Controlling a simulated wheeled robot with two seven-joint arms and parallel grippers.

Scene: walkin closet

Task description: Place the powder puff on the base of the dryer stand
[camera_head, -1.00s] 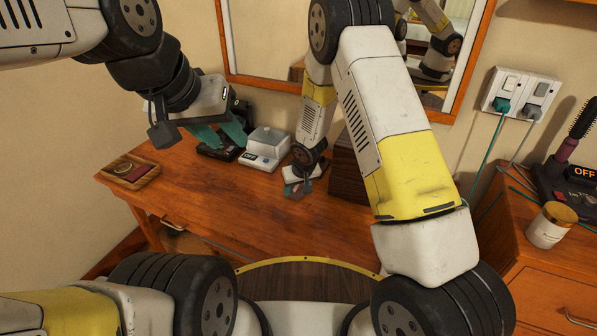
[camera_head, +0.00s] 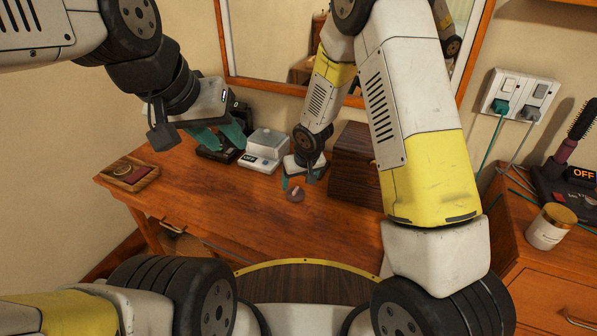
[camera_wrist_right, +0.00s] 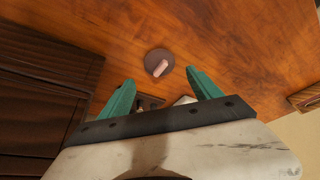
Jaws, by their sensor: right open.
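The powder puff (camera_head: 295,195) is a small round mauve-brown disc with a pink grip on top, lying flat on the wooden table. It also shows in the right wrist view (camera_wrist_right: 154,57). My right gripper (camera_head: 298,182) is open and empty just behind the puff, its teal fingertips (camera_wrist_right: 160,78) apart and pointing toward it without enclosing it. My left gripper (camera_head: 221,138) hangs over the table's back left; its teal fingers look apart with nothing between them. A black stand (camera_head: 569,182) with an upright round brush and an OFF display, likely the dryer stand, is on the right cabinet.
A white scale-like device (camera_head: 265,150) and a dark device (camera_head: 217,152) stand at the table's back. A dark wooden box (camera_head: 356,165) is close to the right gripper's right. A wooden tray (camera_head: 130,172) lies far left. A jar (camera_head: 549,226) stands before the black stand. The table's front is clear.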

